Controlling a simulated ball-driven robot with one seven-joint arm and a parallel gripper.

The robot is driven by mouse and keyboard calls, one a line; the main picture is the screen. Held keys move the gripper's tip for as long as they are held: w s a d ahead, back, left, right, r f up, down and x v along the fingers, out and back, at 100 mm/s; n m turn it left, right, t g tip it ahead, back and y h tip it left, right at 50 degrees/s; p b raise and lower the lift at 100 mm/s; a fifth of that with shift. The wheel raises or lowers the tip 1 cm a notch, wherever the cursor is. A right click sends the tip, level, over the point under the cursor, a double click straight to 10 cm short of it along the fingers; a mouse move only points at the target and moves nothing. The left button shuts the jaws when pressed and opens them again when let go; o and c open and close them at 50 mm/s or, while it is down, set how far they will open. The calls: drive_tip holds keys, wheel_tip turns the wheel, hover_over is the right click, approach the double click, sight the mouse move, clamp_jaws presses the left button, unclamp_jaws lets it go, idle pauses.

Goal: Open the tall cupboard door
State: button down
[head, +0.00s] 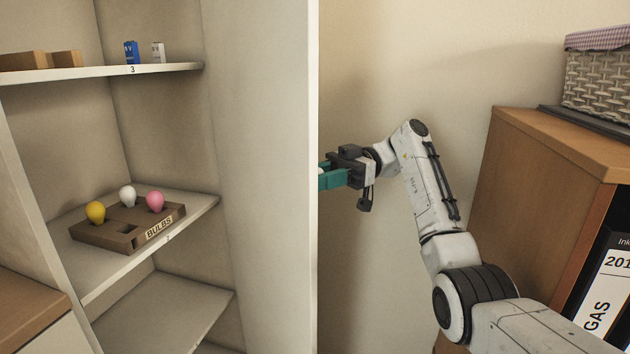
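The tall cupboard (20,140) stands at the left with its shelves and inside in view. Its pale door (262,180) stands swung wide open, its inner face toward me and its free edge upright near the middle of the picture. My gripper (331,179), with teal fingers, is on the right, at the outer side of the door. Its fingertips are hidden behind the door edge. I cannot see the handle, or whether the fingers hold anything.
A brown box labelled BULBS (120,228) with yellow, white and pink bulbs sits on the middle shelf. Small blue and white boxes stand on the upper shelf. A wooden cabinet (540,200) with a wicker basket (598,82) stands close on the right of my arm.

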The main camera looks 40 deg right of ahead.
drive_tip(key=shift+f, duration=0.1)
drive_tip(key=c, duration=0.7)
unclamp_jaws()
drive_tip(key=shift+c, duration=0.2)
drive_tip(key=shift+a, duration=0.1)
